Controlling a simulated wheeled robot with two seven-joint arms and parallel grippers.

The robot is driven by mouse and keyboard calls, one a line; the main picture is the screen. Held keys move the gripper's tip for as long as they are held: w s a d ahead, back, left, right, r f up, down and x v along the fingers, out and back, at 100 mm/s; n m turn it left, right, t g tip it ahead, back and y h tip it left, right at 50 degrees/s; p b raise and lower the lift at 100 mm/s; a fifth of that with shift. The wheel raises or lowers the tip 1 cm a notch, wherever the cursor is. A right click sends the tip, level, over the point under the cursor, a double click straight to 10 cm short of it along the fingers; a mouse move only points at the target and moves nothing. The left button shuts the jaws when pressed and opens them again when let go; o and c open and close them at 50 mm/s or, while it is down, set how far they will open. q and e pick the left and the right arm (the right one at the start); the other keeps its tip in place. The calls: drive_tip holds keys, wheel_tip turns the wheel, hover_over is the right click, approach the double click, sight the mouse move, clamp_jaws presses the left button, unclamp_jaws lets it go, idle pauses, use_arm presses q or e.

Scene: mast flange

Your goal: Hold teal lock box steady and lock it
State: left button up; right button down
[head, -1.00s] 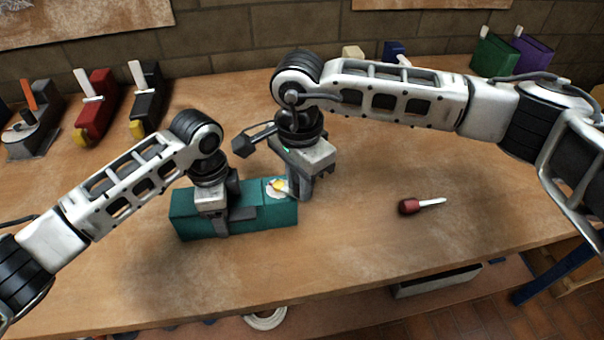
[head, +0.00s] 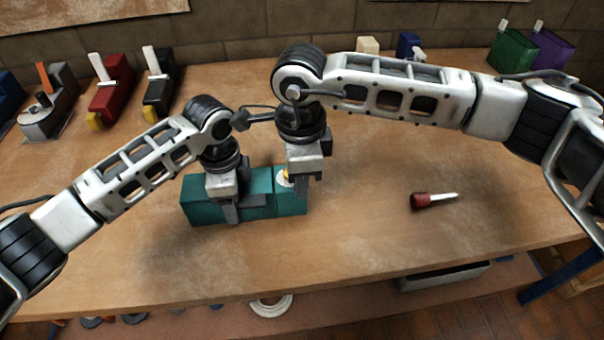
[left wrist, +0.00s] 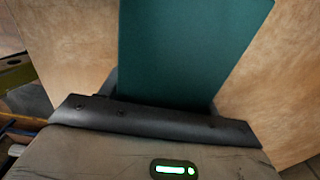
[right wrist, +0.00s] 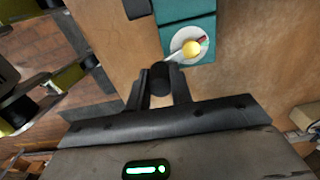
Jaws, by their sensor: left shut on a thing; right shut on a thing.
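The teal lock box (head: 258,181) lies on the wooden workbench; its teal surface fills the top of the left wrist view (left wrist: 180,45). My left gripper (head: 231,207) is shut across the box's body, one finger on each side. On the box's right end is a white dial (right wrist: 189,60) with a yellow hub (right wrist: 191,48) and small red and green marks. A pale lever (right wrist: 173,56) runs from the hub to a dark end knob (right wrist: 160,78). My right gripper (right wrist: 161,92) is shut on that knob. In the head view its fingers (head: 302,190) partly hide the dial.
A red-handled screwdriver (head: 433,200) lies to the right on the bench. Red (head: 112,88) and black (head: 160,90) lever devices stand at the back left; green (head: 512,52) and purple (head: 550,50) boxes stand at the back right. The front of the bench is clear.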

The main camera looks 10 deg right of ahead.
drive_tip(key=c, duration=1.2)
unclamp_jaws()
drive_tip(key=shift+c, duration=0.2)
wheel_tip(320, 180, up, 12)
